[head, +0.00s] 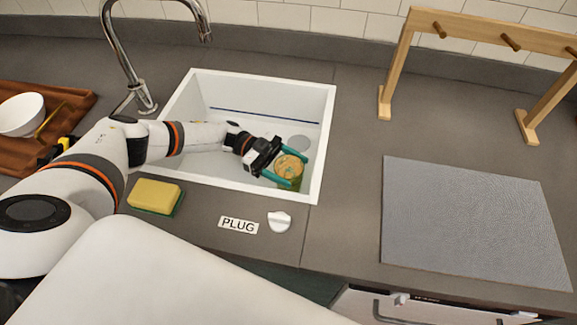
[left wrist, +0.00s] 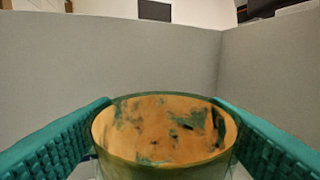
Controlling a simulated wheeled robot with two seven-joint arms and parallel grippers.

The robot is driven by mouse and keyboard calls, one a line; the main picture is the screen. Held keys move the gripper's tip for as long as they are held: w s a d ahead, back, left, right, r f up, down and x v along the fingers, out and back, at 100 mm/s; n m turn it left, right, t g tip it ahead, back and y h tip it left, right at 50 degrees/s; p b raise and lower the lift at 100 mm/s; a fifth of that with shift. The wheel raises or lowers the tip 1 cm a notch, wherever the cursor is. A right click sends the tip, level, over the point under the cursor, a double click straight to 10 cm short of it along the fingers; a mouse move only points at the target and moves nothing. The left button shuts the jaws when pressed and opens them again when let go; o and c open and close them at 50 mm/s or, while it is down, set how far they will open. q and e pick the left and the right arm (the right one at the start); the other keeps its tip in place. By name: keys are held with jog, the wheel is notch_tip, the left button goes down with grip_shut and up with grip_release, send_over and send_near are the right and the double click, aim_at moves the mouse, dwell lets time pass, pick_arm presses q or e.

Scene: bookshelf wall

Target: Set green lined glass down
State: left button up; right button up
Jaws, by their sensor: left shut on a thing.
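The green lined glass (head: 290,167) is in the right part of the white sink basin (head: 327,135). My left gripper (head: 285,171) reaches in from the left, with its teal fingers shut on the glass, one on each side. In the left wrist view the glass (left wrist: 165,158) sits between the two teal fingers (left wrist: 165,135), its rim toward the camera. The inside looks orange with dark green patches. Whether its base touches the basin floor cannot be told. My right gripper is not in view.
A grey mat (head: 470,220) lies on the counter at the right, below a wooden peg rack (head: 490,32). A yellow sponge (head: 155,195), a PLUG label (head: 238,225) and a white knob (head: 279,221) are in front of the sink. The faucet (head: 125,50) stands at the back left. A white bowl (head: 21,114) is far left.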

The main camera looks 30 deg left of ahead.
pick_arm(q)
jog(key=shift+f, duration=0.1)
jog(key=o, duration=1.1)
jog(key=shift+f, duration=0.1)
jog(key=o, duration=0.4)
jog(key=shift+o, duration=0.2)
